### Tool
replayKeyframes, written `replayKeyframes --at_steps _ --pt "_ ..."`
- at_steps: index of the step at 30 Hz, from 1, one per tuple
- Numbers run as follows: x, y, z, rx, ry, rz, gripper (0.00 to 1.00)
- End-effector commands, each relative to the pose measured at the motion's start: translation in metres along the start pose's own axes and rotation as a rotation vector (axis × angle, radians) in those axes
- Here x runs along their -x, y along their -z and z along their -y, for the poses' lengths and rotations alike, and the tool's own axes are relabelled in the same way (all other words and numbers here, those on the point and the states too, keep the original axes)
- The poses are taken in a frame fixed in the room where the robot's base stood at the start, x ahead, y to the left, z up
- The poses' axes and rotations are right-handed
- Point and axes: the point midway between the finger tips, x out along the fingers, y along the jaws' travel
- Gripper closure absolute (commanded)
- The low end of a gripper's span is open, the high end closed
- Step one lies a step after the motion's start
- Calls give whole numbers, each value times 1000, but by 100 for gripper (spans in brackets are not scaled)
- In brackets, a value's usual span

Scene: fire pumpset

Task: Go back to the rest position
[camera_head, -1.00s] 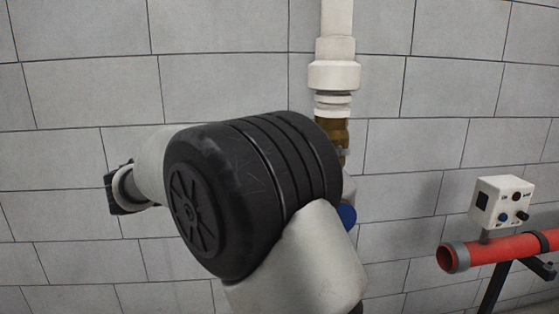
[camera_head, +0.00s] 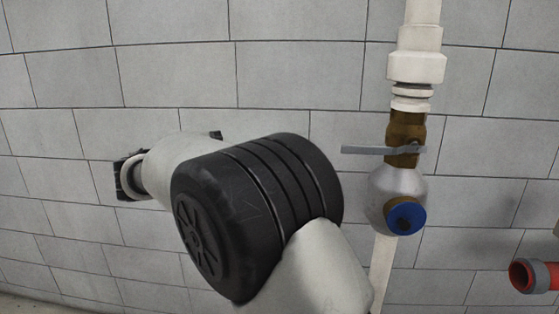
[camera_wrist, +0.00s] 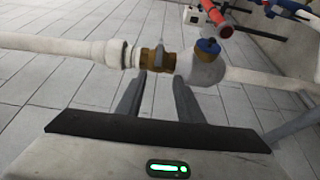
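My gripper (camera_wrist: 160,82) shows in the wrist view with its two dark fingers apart and nothing between them. Beyond the fingertips is the brass valve (camera_wrist: 157,60) on the white pipe, seemingly not touched. In the head view the brass valve (camera_head: 405,132) sits on the vertical pipe at the right, its grey lever (camera_head: 362,150) pointing sideways to the left. My black and white arm fills the middle of the head view, and my fingers cannot be made out there.
Below the valve is a round silver fitting with a blue cap (camera_head: 406,218); the blue cap also shows in the wrist view (camera_wrist: 208,46). A red pipe end (camera_head: 528,276) is at the lower right. A grey block wall (camera_head: 280,70) stands behind.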

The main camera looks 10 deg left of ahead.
Motion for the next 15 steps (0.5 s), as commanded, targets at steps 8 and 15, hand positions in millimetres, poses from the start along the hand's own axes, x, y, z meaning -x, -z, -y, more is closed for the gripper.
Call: replayKeyframes --at_steps 8,15 --pt "-73 -32 -9 72 216 48 66" --pt "-150 -117 9 97 633 80 66"
